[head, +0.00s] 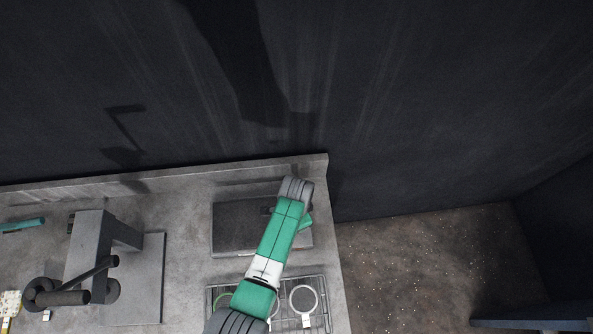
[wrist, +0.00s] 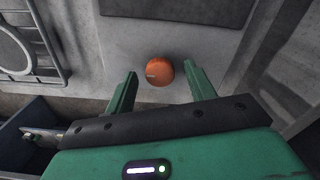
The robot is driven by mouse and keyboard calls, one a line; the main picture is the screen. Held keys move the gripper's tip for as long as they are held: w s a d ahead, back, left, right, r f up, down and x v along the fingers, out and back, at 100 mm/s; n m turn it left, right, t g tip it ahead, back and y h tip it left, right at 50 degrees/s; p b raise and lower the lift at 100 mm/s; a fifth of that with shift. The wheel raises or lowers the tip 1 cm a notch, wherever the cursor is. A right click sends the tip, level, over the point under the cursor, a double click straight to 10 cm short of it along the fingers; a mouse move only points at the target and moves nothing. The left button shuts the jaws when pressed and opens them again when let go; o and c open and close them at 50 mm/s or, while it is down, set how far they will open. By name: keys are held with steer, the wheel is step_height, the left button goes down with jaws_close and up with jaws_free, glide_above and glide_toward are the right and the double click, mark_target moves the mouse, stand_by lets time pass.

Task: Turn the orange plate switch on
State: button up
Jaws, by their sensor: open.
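An orange round knob (wrist: 159,72) with a small pale mark shows in the wrist view, on the light grey face of a device. It is probably the orange plate switch. My gripper (wrist: 160,88) is open, with its two green fingers apart on either side of the knob in the picture. I cannot tell whether either finger touches it. In the head view my arm reaches over the grey box-like device (head: 230,228) at the bench's right end. The arm hides part of that device, and the knob and the gripper's fingertips do not show there.
A wire rack (head: 323,300) with round rings lies in front of the device; it also shows in the wrist view (wrist: 53,58). A grey stand (head: 88,250) with a dark cylinder is to the left. The bench ends at the right, with open floor (head: 430,270) beyond.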

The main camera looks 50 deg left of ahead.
steer(key=shift+c, duration=0.2)
steer(key=c, duration=0.9)
steer(key=shift+c, duration=0.2)
steer(key=n, duration=0.4)
steer(key=shift+n+p, duration=0.35)
steer(key=shift+n, duration=0.05)
steer(key=n, duration=0.4)
steer(key=shift+n, duration=0.3)
steer(key=n, duration=0.4)
steer(key=shift+p, duration=0.35)
steer(key=shift+r+n, duration=0.1)
steer(key=shift+n, duration=2.2)
